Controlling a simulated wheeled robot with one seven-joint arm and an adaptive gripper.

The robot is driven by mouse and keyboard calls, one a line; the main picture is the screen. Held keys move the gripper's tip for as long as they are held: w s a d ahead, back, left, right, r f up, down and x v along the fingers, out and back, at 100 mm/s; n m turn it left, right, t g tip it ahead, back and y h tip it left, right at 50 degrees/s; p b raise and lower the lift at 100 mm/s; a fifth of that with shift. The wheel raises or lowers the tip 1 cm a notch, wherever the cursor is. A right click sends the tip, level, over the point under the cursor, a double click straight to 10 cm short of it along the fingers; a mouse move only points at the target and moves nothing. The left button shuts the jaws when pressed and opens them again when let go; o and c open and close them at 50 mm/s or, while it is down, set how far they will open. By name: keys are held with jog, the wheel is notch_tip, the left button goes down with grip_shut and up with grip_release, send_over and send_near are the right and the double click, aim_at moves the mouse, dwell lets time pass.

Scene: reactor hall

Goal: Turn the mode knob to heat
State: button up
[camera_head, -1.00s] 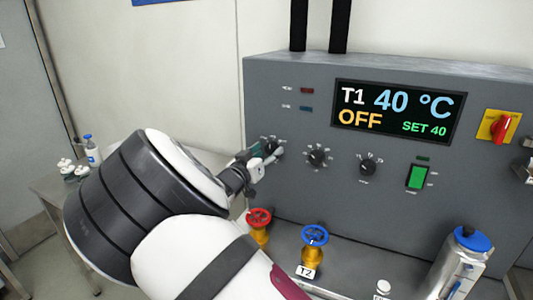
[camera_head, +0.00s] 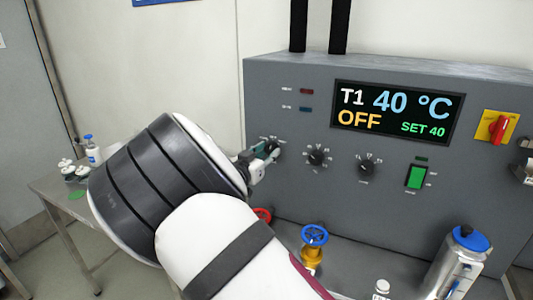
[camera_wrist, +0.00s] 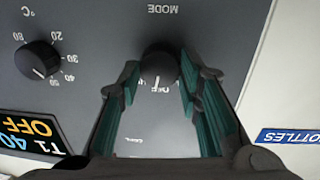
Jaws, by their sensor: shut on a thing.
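The mode knob (camera_wrist: 158,68) is a round black knob on the grey panel. The word MODE shows upside down above it in the wrist view, and OFF shows at its lower edge. My gripper (camera_wrist: 160,72) has its two green-padded fingers on either side of the knob and is shut on it. In the head view my gripper (camera_head: 264,158) is at the leftmost knob of the row and partly hides it. The display (camera_head: 398,111) reads T1 40 °C, OFF, SET 40.
Two more black knobs (camera_head: 317,156) (camera_head: 367,167) and a green switch (camera_head: 416,177) lie to the right. A blue valve (camera_head: 314,235) and a partly hidden red valve (camera_head: 263,214) stand below. A red-and-yellow switch (camera_head: 498,127) is far right.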

jog(key=m, duration=0.4)
jog(key=shift+d+p, duration=0.1)
jog(key=shift+p, duration=0.25)
jog(key=shift+m, duration=1.8)
jog(key=shift+y, duration=0.3)
jog(key=o, duration=1.2)
jog(key=v, duration=1.2)
jog(key=shift+r, duration=0.1)
